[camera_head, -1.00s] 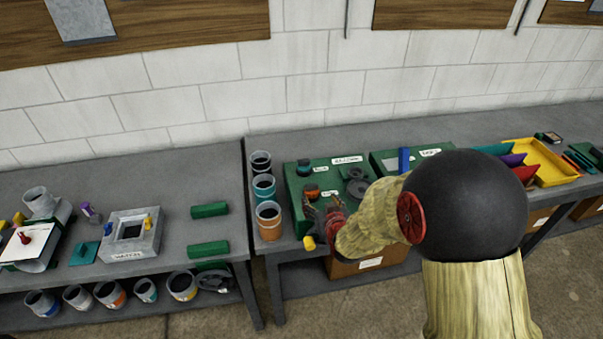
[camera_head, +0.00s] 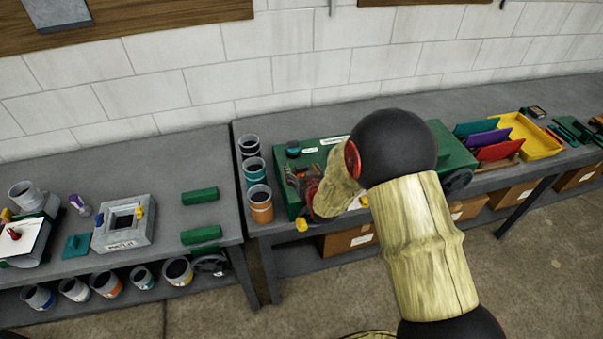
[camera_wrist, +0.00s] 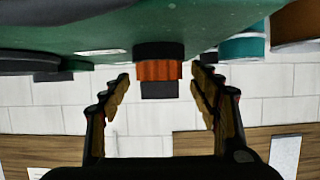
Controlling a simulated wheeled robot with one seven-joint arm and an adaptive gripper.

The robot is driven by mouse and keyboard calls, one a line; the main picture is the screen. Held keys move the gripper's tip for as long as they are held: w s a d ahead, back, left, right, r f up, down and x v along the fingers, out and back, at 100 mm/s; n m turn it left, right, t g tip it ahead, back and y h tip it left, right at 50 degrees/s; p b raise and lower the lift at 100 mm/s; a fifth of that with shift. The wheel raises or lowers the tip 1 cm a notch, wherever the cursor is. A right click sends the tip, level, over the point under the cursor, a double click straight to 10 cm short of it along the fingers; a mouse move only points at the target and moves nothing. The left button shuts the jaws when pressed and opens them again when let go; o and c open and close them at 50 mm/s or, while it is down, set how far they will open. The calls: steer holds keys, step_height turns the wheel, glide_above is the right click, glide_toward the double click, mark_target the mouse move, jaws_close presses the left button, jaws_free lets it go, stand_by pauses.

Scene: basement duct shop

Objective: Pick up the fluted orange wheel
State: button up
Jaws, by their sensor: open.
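The fluted orange wheel (camera_wrist: 158,70) shows in the wrist view with a black part above it and a dark block below it. It is at the green panel (camera_wrist: 90,35), which fills the top of that view. My gripper (camera_wrist: 160,88) is open, with one finger on each side of the wheel's line in the picture. Clear gaps show between the wheel and both fingers, and I cannot tell how far ahead it is. In the head view my gripper (camera_head: 300,185) is low over the left part of the green panel (camera_head: 322,147), and I cannot make out the wheel there.
Several cans, such as an orange-banded one (camera_head: 260,205), stand just left of the panel. A teal knob (camera_head: 293,149) is behind my gripper. A yellow tray (camera_head: 541,144) with coloured dividers is at right. The left bench (camera_head: 165,185) holds green blocks and a grey box.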

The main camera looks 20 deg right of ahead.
steer(key=c, duration=0.3)
steer(key=c, duration=1)
